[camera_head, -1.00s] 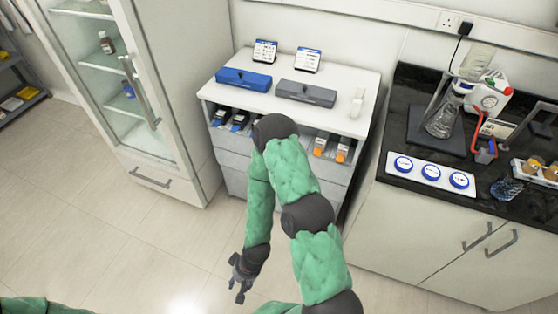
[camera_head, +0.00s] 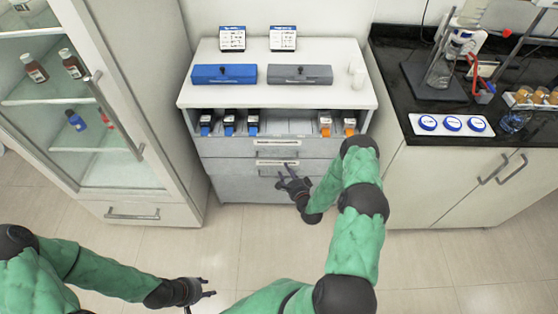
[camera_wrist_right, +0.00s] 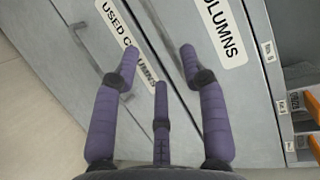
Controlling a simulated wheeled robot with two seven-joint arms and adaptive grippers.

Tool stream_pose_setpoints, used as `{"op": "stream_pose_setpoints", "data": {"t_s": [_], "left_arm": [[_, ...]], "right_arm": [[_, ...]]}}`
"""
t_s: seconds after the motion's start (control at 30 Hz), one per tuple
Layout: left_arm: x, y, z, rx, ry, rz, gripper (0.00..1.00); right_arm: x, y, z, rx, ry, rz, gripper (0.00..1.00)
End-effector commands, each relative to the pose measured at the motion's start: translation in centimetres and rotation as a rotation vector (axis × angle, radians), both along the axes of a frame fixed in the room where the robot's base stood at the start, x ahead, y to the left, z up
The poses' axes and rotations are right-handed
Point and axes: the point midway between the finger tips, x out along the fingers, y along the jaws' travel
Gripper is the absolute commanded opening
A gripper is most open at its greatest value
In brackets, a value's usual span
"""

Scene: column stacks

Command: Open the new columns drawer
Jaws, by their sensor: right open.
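The upper drawer (camera_head: 225,146) of the white cabinet is shut. Its label (camera_head: 277,142) is too small to read in the head view, but in the wrist view the label (camera_wrist_right: 224,30) shows "COLUMNS", its start cut off. The drawer below (camera_head: 230,167) is also shut; its label (camera_wrist_right: 126,38) begins "USED C" and its handle (camera_wrist_right: 80,36) shows at the left. My right gripper (camera_head: 288,178) is open and empty in front of the lower drawer; its fingertips (camera_wrist_right: 158,58) lie across both drawer fronts. My left gripper (camera_head: 202,293) is open and empty, low over the floor.
Above the drawers, an open shelf (camera_head: 280,125) holds several columns. A blue box (camera_head: 224,74) and a grey box (camera_head: 300,75) lie on the cabinet top. A glass-door cabinet (camera_head: 110,205) stands left, a black counter (camera_head: 395,110) right. The floor in front is clear.

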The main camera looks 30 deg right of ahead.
Motion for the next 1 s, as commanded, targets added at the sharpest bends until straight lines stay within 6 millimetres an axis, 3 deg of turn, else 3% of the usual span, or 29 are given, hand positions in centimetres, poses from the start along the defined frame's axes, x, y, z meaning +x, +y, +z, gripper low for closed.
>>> {"op": "stream_pose_setpoints", "data": {"t_s": [0.3,0.5,0.93,0.97,1.0], "left_arm": [[0.0,0.0,-2.2,0.0,0.0,0.0,0.4],[0.0,0.0,-3.0,0.0,0.0,0.0,0.4],[0.0,0.0,-3.2,0.0,-0.001,0.0,0.4],[0.0,0.0,-3.2,0.0,-0.001,0.0,0.4],[0.0,0.0,-3.2,0.0,-0.001,0.0,0.4]], "right_arm": [[5.6,-0.7,-1.2,-0.004,-0.002,0.003,0.44],[8.0,-1.1,-1.6,-0.004,-0.001,0.002,0.44],[8.9,-1.3,-1.7,-0.001,0.002,0.002,0.44],[8.9,-1.2,-1.7,-0.001,0.002,0.002,0.41],[8.9,-1.2,-1.7,-0.001,0.002,0.002,0.29]]}}
